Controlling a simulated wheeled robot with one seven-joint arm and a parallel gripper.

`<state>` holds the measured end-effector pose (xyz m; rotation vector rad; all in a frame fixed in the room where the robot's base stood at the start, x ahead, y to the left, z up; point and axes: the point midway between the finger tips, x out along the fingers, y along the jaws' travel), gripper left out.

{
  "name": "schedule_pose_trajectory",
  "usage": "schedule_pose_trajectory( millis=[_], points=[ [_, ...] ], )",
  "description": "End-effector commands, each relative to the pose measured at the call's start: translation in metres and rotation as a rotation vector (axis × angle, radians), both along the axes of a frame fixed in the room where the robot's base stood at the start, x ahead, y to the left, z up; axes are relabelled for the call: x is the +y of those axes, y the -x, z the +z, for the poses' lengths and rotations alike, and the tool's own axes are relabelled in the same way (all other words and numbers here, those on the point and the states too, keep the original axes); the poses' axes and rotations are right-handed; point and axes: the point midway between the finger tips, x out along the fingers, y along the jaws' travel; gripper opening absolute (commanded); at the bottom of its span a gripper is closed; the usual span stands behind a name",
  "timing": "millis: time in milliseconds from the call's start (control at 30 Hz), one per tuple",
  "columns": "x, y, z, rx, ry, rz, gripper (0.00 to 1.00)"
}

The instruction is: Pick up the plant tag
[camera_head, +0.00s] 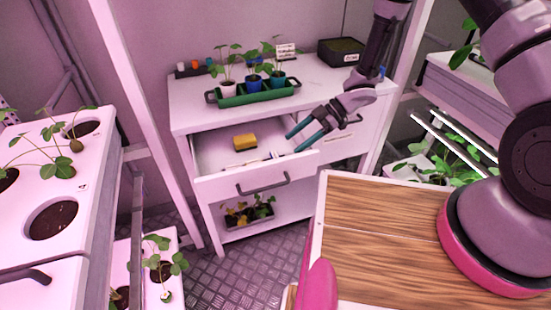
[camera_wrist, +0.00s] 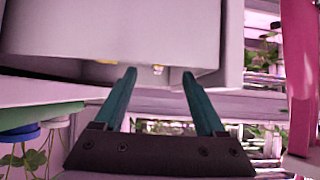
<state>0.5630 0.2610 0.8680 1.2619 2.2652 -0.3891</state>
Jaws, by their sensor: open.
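In the head view, my gripper (camera_head: 292,143) is open and empty. Its teal fingers point left over the right part of the open drawer (camera_head: 225,184). Thin pale and dark sticks (camera_head: 252,160) lie in the drawer near its front; they are too small to tell whether one is a plant tag. A white tag with dark marks (camera_head: 286,50) stands behind the seedlings on the cabinet top. In the wrist view, my gripper (camera_wrist: 159,72) has nothing between its fingers, and small yellowish ends show at the edge of a grey panel beyond them.
A yellow sponge (camera_head: 245,142) lies in the drawer. A green tray (camera_head: 255,96) with potted seedlings and a black tray (camera_head: 340,48) stand on the cabinet top. A wood-topped surface (camera_head: 380,235) is in front at right. A white planter (camera_head: 70,215) stands at left.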

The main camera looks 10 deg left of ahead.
Motion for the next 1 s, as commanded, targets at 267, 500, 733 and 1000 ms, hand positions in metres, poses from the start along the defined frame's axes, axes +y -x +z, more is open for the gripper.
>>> schedule_pose_trajectory(
  millis=[267, 500, 733, 1000],
  points=[
    [0.027, 0.017, -0.022, 0.0, 0.002, -0.002, 0.72],
    [0.049, 0.033, -0.042, 0.0, 0.004, 0.0, 0.72],
    [0.061, 0.039, -0.051, -0.003, 0.002, -0.004, 0.72],
    [0.061, 0.038, -0.05, -0.003, 0.002, -0.004, 0.34]
  ],
)
